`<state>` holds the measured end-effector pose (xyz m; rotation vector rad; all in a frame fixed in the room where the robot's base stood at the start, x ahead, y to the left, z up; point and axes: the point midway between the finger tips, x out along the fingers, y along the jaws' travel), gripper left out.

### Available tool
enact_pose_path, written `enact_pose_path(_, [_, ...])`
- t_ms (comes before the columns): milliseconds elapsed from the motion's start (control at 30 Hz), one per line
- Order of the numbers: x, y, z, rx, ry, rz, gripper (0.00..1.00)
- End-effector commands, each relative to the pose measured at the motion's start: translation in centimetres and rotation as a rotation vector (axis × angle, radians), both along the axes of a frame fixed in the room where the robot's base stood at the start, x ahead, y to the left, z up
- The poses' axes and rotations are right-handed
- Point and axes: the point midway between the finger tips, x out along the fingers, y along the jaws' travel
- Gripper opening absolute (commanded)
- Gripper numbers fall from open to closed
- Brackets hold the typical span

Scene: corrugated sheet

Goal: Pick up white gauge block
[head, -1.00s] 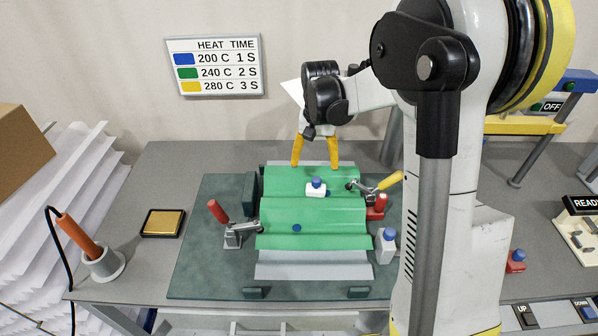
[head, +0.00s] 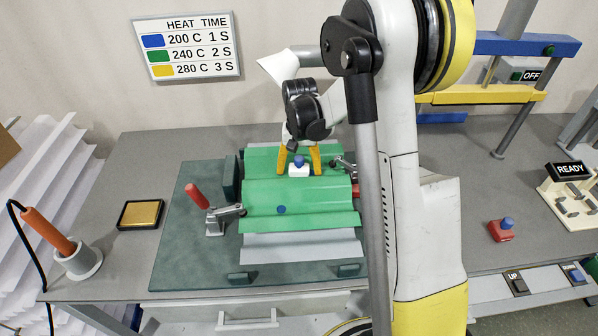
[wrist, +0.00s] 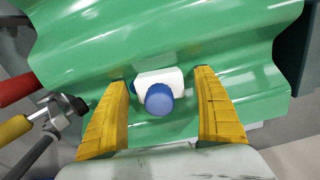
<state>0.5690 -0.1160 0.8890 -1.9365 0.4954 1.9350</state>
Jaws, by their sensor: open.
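The white gauge block (head: 299,172) with a blue knob on top sits on the green corrugated sheet (head: 285,217). In the wrist view the white block (wrist: 146,78) lies between the two yellow fingers, with a gap on each side. My gripper (head: 299,174) is open, its fingers on the left and right of the block. It also shows in the wrist view (wrist: 162,76). The fingers do not touch the block, and their exact height over the sheet is hard to tell.
A red-handled clamp (head: 199,199) stands left of the sheet; another clamp (head: 344,167) is close at the right. A grey sheet (head: 300,246) shows under the green one. A gold pad (head: 140,214) and orange iron (head: 50,231) are at left. A red block with a blue knob (head: 501,231) is right.

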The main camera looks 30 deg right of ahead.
Motion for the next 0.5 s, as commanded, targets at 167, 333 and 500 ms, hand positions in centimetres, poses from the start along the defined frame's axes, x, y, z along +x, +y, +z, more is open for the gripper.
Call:
enact_pose_path(167, [0.00, 0.01, 0.14, 0.000, 0.000, 0.000, 0.74])
enact_pose_path(333, [0.00, 0.01, 0.15, 0.000, 0.000, 0.000, 0.22])
enact_pose_path(500, [0.00, 0.01, 0.15, 0.000, 0.000, 0.000, 0.16])
